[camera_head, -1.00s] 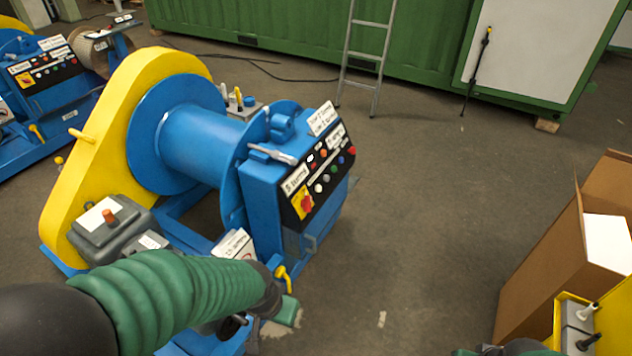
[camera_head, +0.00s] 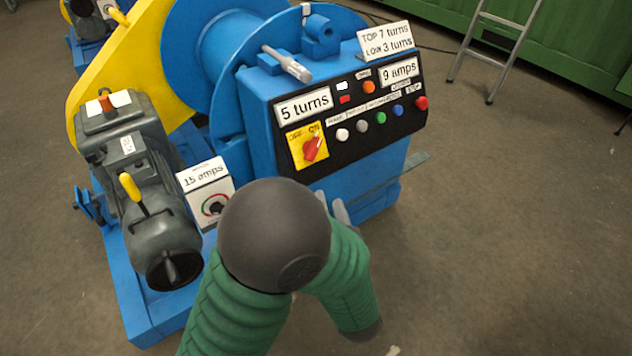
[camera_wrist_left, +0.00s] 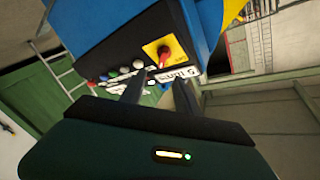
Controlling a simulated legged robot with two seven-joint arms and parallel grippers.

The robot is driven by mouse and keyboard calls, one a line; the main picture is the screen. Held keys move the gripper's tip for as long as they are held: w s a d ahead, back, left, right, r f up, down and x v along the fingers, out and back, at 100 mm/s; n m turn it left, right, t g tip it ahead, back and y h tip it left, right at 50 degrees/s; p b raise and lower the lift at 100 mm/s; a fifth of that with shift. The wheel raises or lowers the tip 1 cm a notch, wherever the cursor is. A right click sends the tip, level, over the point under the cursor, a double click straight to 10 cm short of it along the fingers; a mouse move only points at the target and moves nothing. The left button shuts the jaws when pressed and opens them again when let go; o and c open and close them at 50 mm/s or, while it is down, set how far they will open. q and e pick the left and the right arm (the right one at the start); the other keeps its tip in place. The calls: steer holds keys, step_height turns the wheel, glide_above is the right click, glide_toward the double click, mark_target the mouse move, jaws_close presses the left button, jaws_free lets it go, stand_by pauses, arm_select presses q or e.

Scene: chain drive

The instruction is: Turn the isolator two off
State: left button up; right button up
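A red rotary isolator handle (camera_head: 313,149) sits on a yellow plate (camera_head: 296,138) at the left end of the black control panel (camera_head: 350,125). The handle stands slanted, and an "ON" mark shows near the plate's top. No number is legible on it. In the left wrist view the red handle (camera_wrist_left: 164,56) lies beyond the fingertips. My left gripper (camera_wrist_left: 159,84) is open and empty, its two dark fingers apart and pointing towards the panel. In the head view my bent arm mostly hides this gripper. My right gripper is out of view.
A label reading "5 turns" (camera_head: 304,105) is above the yellow plate, and several coloured buttons lie to its right. A grey motor (camera_head: 150,200) and a "15 amps" box (camera_head: 206,185) stand at the left. Open floor (camera_head: 500,230) lies to the right.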

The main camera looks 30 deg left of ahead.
mark_target(315, 154)
arm_select(q)
steer(key=b+x, duration=0.2)
steer(key=x, duration=0.6)
steer(key=b+x, duration=0.3)
steer(key=x, duration=0.5)
steer(key=shift+s+a+r, duration=0.1)
steer(key=shift+s+a, duration=0.05)
steer(key=shift+a, duration=0.15)
steer(key=shift+w+a+r, duration=0.15)
steer(key=shift+w, duration=0.1)
jaws_close()
